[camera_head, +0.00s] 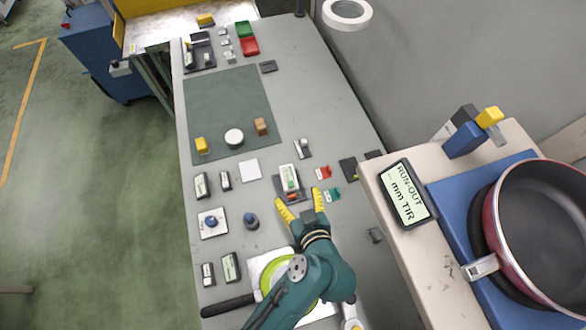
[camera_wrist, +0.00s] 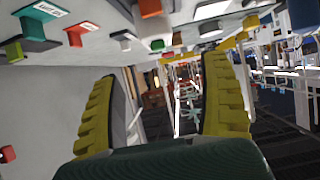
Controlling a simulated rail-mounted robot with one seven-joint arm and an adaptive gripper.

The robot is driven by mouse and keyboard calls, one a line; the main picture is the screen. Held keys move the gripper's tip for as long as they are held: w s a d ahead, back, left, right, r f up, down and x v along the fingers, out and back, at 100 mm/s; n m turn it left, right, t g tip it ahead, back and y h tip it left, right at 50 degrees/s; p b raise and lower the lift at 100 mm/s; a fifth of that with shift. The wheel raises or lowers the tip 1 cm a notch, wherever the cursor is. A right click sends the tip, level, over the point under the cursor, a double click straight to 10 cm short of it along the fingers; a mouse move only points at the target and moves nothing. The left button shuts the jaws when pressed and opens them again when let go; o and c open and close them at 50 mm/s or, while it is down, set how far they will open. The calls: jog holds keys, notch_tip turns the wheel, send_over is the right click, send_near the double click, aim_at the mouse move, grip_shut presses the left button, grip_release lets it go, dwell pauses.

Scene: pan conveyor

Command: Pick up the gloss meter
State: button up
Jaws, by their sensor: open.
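A small pale device with a green display and a red part (camera_head: 290,178) sits on a dark base in the middle of the grey table, in the head view. It may be the gloss meter, but its label is too small to read. My gripper (camera_head: 300,200) has yellow fingertips spread apart just in front of this device, with nothing between them. In the wrist view the open fingers (camera_wrist: 165,85) frame a tilted, empty space. I cannot pick out the device with certainty there.
Red and green labelled stands (camera_head: 323,173) lie right of the device. A white square (camera_head: 250,170) lies left. A pan with a green interior (camera_head: 275,275) is partly under my arm. A raised bench (camera_head: 390,235) with a run-out display and red pan (camera_head: 545,235) stands right.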

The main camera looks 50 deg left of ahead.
aim_at(290, 181)
jog(key=b+x, duration=0.1)
jog(key=x, duration=0.6)
jog(key=shift+w+a+f, duration=0.1)
jog(key=shift+w+a, duration=0.05)
jog(key=shift+a, duration=0.05)
jog(key=b+x, duration=0.1)
jog(key=x, duration=0.4)
jog(key=shift+w+f, duration=0.2)
jog(key=c, duration=1.4)
